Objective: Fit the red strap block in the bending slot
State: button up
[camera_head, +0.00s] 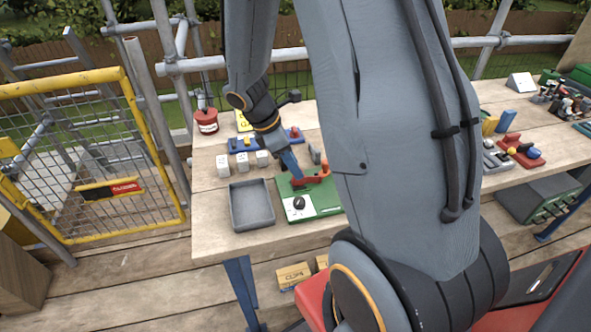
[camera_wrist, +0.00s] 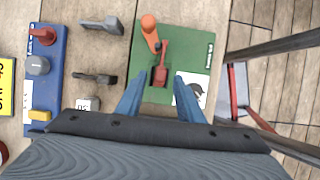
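My gripper (camera_wrist: 158,84) has its two blue fingers spread apart, with nothing held between them. In the wrist view a red piece (camera_wrist: 160,74) with a narrow upper part lies on a green board (camera_wrist: 181,43), just ahead of and between the fingertips, apart from both. An orange-red rounded piece (camera_wrist: 150,32) stands beyond it. A red block (camera_wrist: 43,36) sits at one end of a blue rack (camera_wrist: 47,76), which also holds a grey and a yellow block. I cannot tell which red piece is the strap block, nor make out the bending slot. In the head view my gripper (camera_head: 291,172) is over the green board (camera_head: 321,203).
An empty grey tray (camera_head: 251,206) stands left of the green board. Several white cubes (camera_head: 223,165) stand behind the tray. A grey bracket (camera_wrist: 101,25) and a dark clip-like piece (camera_wrist: 95,78) lie between rack and board. A red can (camera_head: 206,121) stands at the back left.

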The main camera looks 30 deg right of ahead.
jog(key=b+v, duration=0.2)
jog(key=v, duration=0.8)
jog(key=s+a+f+m+t+y, duration=0.2)
jog(key=s+a+m, duration=0.6)
jog(key=m, duration=0.6)
jog(key=shift+s+a+f+m+t+y, duration=0.35)
jog(key=shift+f+y, duration=0.25)
jog(key=shift+y, duration=0.6)
jog(key=shift+c, duration=0.4)
